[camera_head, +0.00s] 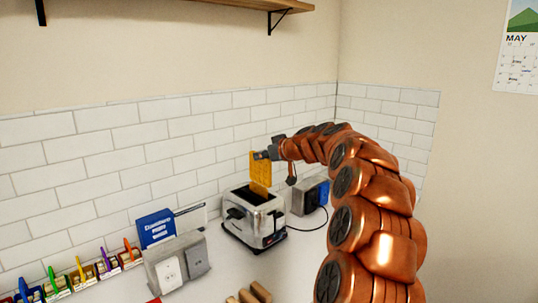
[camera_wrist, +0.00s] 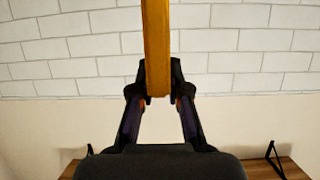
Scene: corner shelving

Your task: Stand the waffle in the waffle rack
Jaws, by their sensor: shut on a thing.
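The golden-yellow waffle (camera_head: 259,172) is upright in my gripper (camera_head: 268,155), above a silver toaster (camera_head: 262,227). Its lower edge is close to the toaster's top; I cannot tell whether any of it is inside a slot. In the wrist view the waffle (camera_wrist: 156,45) shows edge-on as a narrow bar between the two fingers of my gripper (camera_wrist: 158,92), which are shut on it. Light wooden bars (camera_head: 250,296) are cut off at the bottom edge of the head view; I cannot tell whether they belong to the waffle rack.
A double outlet box (camera_head: 177,264) and a blue box (camera_head: 156,229) stand left of the toaster. Another dark and blue appliance (camera_head: 314,196) with a cable is behind it to the right. Several coloured items (camera_head: 81,272) line the wall at left. A shelf (camera_head: 215,5) is high above.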

